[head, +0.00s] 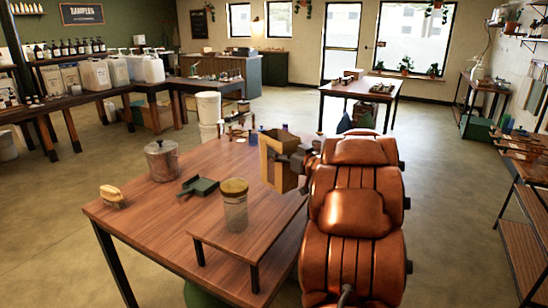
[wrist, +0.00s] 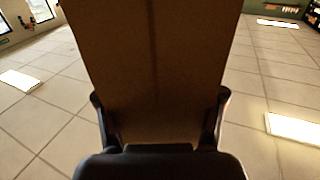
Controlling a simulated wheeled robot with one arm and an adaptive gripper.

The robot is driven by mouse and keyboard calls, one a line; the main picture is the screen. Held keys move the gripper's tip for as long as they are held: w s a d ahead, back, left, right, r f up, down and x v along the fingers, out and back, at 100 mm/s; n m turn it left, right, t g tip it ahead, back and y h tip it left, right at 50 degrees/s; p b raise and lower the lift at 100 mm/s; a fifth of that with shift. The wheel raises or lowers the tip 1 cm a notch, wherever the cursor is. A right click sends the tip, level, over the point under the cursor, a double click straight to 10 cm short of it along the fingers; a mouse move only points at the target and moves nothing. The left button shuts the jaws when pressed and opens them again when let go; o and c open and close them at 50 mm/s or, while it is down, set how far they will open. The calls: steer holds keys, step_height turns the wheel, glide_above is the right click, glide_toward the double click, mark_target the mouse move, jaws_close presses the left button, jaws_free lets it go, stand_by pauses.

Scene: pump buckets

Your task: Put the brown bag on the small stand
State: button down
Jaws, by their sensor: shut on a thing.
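The brown bag (head: 279,176) is a tall, tan paper bag, held upright near the table's back right edge. It looks raised above the tabletop, though its exact height is hard to judge. My gripper (head: 298,158) is shut on it from the right. In the wrist view the bag (wrist: 155,50) fills the middle, with my gripper's fingers (wrist: 160,115) pressed on both sides. The small stand (head: 262,234) is a low wooden platform with dark legs at the table's front right. A glass jar with a yellowish lid (head: 235,205) shows at its left part.
The stand's right part looks clear.

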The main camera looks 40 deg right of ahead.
steer(key=w, duration=0.2)
steer(key=shift+w+r, duration=0.1)
steer(key=shift+w, duration=0.3)
steer(key=shift+w+d, duration=0.1)
steer(key=shift+w, duration=0.35)
steer(key=shift+f+p, duration=0.4)
steer(key=shift+f, duration=1.65)
steer(key=shift+c, duration=0.2)
jaws_free()
steer(key=shift+s, duration=0.2)
steer(key=s+a+b, duration=0.1)
steer(key=s, duration=1)
steer(key=shift+s+b, duration=0.3)
steer(key=shift+s, duration=0.05)
